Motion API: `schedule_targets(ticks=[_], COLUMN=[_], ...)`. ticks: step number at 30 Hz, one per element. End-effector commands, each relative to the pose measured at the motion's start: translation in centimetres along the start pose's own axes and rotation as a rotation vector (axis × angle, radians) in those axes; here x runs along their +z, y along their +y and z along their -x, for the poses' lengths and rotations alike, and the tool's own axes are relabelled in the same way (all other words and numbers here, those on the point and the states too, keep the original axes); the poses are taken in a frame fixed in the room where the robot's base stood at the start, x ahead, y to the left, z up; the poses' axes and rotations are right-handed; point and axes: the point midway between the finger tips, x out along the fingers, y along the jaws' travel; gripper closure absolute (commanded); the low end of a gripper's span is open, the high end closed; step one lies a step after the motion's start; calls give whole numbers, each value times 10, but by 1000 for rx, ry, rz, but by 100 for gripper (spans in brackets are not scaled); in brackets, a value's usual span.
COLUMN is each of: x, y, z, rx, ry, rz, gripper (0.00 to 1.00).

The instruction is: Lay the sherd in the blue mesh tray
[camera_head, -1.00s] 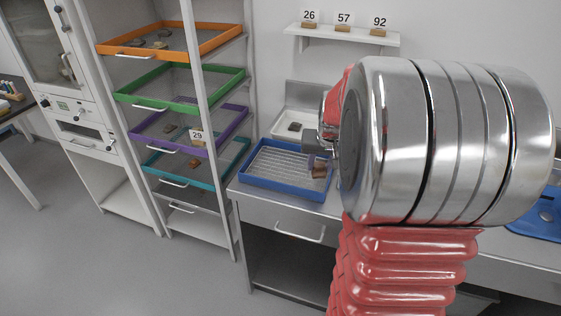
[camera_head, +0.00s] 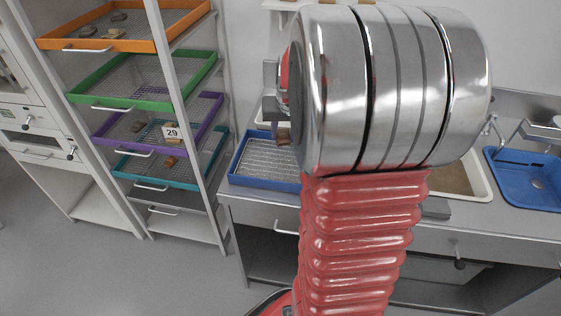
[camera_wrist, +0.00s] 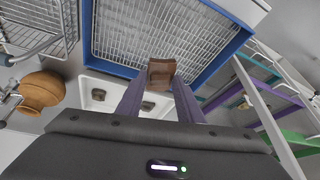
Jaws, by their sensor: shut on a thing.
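A brown sherd (camera_wrist: 161,73) is held between the two purple-grey fingers of my gripper (camera_wrist: 158,84) in the wrist view. The blue mesh tray (camera_wrist: 140,35) lies beyond the fingertips there, its bare mesh showing, and the sherd overlaps its near rim in the picture. In the head view the tray (camera_head: 265,184) sits on the steel bench, partly hidden by my arm. The sherd (camera_head: 283,137) shows below my gripper (camera_head: 281,122) at the tray's back right. I cannot tell its height above the tray.
A white tray with dark sherds (camera_wrist: 97,95) lies beside the blue tray in the wrist view, near a brown round pot (camera_wrist: 42,90) and a wire basket (camera_wrist: 35,30). A rack with an orange tray (camera_head: 125,42) and others stands left. A blue basin (camera_head: 530,180) is at right.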

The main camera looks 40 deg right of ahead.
Motion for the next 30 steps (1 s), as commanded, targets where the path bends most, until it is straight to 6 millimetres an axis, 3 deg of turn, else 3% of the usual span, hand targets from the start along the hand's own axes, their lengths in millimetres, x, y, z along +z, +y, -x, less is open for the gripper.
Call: schedule_targets(ticks=[7,18,30], x=[3,24,26], y=[1,4,5], z=[-7,-55,-59], rx=[0,1,1], ry=[-1,-1,0], rz=[-1,-2,-3], gripper=[90,90,90])
